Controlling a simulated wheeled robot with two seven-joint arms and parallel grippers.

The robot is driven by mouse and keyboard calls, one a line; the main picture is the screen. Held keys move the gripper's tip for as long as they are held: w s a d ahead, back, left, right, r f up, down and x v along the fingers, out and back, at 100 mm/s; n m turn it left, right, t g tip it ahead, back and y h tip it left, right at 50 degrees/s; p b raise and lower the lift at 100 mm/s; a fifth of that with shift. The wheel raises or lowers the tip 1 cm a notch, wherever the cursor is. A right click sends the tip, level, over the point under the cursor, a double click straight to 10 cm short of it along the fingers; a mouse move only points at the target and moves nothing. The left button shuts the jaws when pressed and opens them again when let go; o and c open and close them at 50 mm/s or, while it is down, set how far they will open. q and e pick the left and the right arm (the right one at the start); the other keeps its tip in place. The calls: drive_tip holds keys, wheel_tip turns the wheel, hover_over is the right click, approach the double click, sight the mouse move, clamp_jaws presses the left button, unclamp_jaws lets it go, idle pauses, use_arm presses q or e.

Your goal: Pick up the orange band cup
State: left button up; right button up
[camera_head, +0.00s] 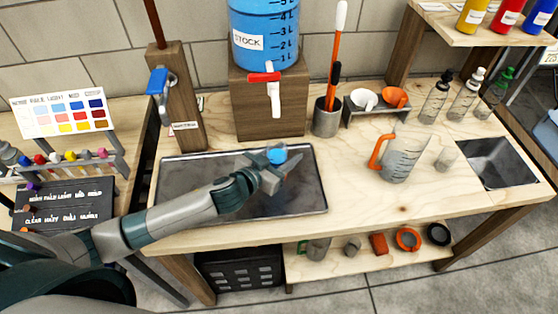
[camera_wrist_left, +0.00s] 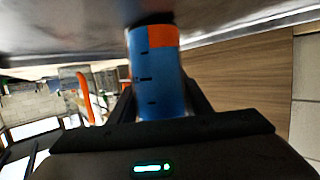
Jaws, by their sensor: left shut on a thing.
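My left gripper (camera_head: 276,169) is over the metal tray (camera_head: 190,185), near the tray's middle right. It is shut on the orange band cup, which shows as a small blue patch (camera_head: 277,154) by the fingers. In the left wrist view the cup (camera_wrist_left: 155,80) is blue with dark scale marks and an orange patch at one end, between the fingers of my left gripper (camera_wrist_left: 157,98). That end is close to the grey tray surface (camera_wrist_left: 70,30); I cannot tell if it touches. My right gripper is not in view.
The blue stock tank (camera_head: 263,45) stands on a wooden block behind the tray, its red-and-white tap (camera_head: 268,85) facing the tray. A post with a blue-handled tap (camera_head: 160,85) is at left. A clear jug with an orange handle (camera_head: 402,155) stands right. Bench between tray and jug is clear.

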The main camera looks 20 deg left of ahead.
sight(284, 147)
use_arm(q)
drive_tip(key=shift+r, duration=0.3)
